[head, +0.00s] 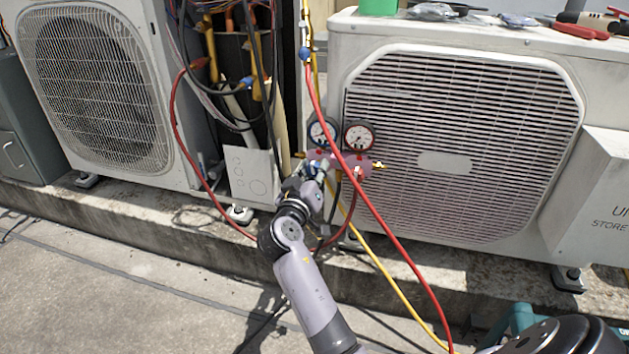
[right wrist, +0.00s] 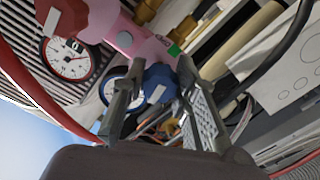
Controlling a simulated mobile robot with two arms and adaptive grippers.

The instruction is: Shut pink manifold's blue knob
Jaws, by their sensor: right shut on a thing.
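The pink manifold (head: 350,160) hangs in front of the right condenser's grille, with a blue-rimmed gauge (head: 321,134) and a red-rimmed gauge (head: 359,136) above it. It also shows in the right wrist view (right wrist: 138,38). My right gripper (head: 316,168) is at the manifold's left part. In the right wrist view its two fingers (right wrist: 157,68) stand either side of the blue knob (right wrist: 158,82) and are shut on it. A red knob (right wrist: 66,14) is at the upper left there. In the head view the gripper mostly hides the blue knob. My left gripper is not in view.
A red hose (head: 335,115) crosses in front of the manifold, and a yellow hose (head: 385,272) runs below it. A left condenser (head: 95,85), cables and pipes stand to the left. Tools (head: 580,25) lie on the right condenser's top. A concrete ledge runs below.

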